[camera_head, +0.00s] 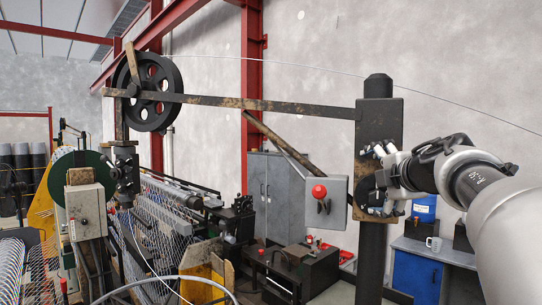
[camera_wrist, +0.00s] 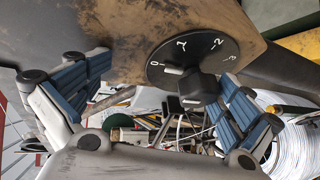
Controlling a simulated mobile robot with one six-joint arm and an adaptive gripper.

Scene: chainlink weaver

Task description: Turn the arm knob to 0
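The arm knob (camera_wrist: 196,88) is a black block on a round black dial (camera_wrist: 205,48) with white marks reading 0 to 3, in the wrist view. The 0 is at the dial's left end. A short white mark shows by the knob's left end near the 0, and another on its near face. My gripper (camera_wrist: 160,95) is open, with blue-padded fingers apart on either side of the knob. The right finger is close to the knob; I cannot tell if they touch. The left finger is clearly apart. In the head view my gripper (camera_head: 378,180) is at the post's plate, largely hiding the knob.
A rusty plate (camera_head: 380,115) on the post carries a long horizontal bar to a black wheel (camera_head: 150,92). A grey box with a red button (camera_head: 319,191) stands just left of my gripper. A blue cabinet (camera_head: 417,275) stands below right.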

